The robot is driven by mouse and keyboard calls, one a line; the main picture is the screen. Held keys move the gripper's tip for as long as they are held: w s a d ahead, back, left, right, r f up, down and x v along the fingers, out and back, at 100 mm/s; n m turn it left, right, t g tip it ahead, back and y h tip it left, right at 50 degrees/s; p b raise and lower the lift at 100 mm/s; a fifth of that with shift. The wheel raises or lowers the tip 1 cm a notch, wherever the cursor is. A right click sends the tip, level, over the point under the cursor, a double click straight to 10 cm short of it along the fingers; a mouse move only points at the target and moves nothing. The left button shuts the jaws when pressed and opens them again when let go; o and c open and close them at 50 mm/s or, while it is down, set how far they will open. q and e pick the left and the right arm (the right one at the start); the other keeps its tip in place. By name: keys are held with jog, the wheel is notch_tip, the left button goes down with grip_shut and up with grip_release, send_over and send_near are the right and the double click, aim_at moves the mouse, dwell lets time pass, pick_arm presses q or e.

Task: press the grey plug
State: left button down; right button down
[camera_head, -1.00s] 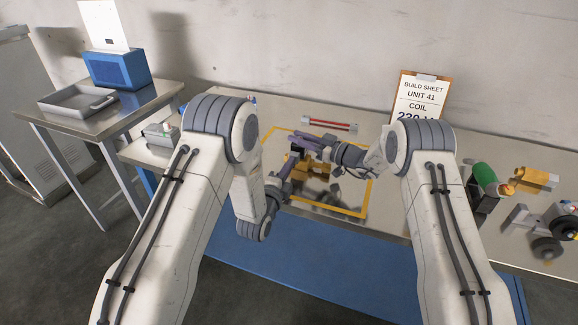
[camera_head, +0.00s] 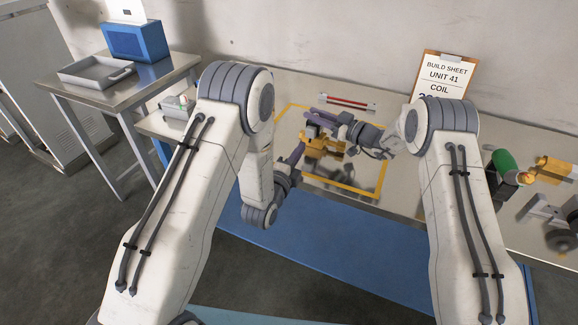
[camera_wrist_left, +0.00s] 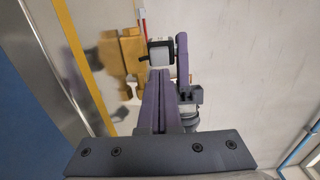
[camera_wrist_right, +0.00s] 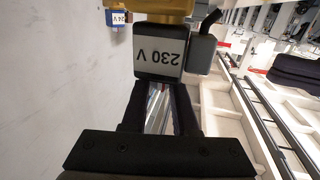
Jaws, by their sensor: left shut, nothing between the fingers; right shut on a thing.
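The grey plug (camera_wrist_right: 202,53) sits beside the black coil (camera_wrist_right: 158,55) labelled 230 V in the right wrist view, with a black cable from its end. In the left wrist view the plug (camera_wrist_left: 160,56) shows as a light grey block. The brass valve body (camera_head: 326,147) stands inside the yellow outline on the bench. My right gripper (camera_head: 318,118) is shut on the coil. My left gripper (camera_head: 298,153) is shut and empty. Its fingertips (camera_wrist_left: 160,73) are right at the plug; I cannot tell whether they touch.
A red rod (camera_head: 347,103) lies in a holder at the back of the bench. The build sheet (camera_head: 447,75) stands behind it. A green cylinder (camera_head: 504,163) and brass parts (camera_head: 556,168) are at the right. A grey tray (camera_head: 95,73) and blue box (camera_head: 136,41) are on the left table.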

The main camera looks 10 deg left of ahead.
pick_arm(q)
jog(key=v, duration=0.8)
pick_arm(e)
jog(key=shift+d+f, duration=0.1)
jog(key=shift+f, duration=0.05)
jog(key=c, duration=0.6)
grip_release()
jog(key=shift+w, duration=0.1)
